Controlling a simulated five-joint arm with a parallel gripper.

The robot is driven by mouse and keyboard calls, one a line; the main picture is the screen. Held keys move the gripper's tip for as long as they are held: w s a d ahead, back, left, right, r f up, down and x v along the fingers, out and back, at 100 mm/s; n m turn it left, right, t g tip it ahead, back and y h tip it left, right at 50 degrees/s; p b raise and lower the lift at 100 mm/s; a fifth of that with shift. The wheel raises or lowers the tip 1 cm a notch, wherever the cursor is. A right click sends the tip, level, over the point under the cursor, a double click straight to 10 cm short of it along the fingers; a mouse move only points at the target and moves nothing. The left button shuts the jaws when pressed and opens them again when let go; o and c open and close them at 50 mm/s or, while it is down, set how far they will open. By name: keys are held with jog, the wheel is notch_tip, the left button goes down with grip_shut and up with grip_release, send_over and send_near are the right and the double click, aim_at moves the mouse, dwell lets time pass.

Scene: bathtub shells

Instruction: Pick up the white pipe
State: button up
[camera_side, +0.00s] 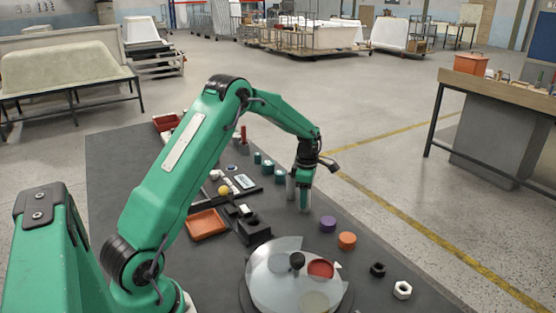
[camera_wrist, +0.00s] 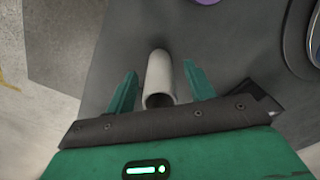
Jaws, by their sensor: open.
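The white pipe (camera_wrist: 160,76) is a short, pale hollow tube, seen in the wrist view with its dark open end toward my gripper. My gripper (camera_wrist: 156,80) has its two green fingers apart, one on each side of the pipe, with a visible gap on both sides. In the side view my gripper (camera_side: 304,203) points down at the dark table.
The table's right edge is close to my gripper.

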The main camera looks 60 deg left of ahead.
jog(key=shift+c, duration=0.2)
jog(key=c, duration=1)
jog(key=shift+r, duration=0.1)
jog(key=shift+r, duration=0.85)
notch_tip(320, 180, up, 2)
jog(key=shift+r, duration=0.25)
jog(key=d+r, duration=0.2)
jog(key=d, duration=0.1)
jog(key=s+d+r, duration=0.1)
jog(key=d+r, duration=0.1)
jog(key=d, duration=0.2)
jog(key=s+d+r, duration=0.1)
jog(key=d+r, duration=0.1)
jog(key=d, duration=0.2)
jog(key=shift+s+d+r, duration=0.1)
jog(key=shift+d+r, duration=0.15)
jog(key=shift+r, duration=0.1)
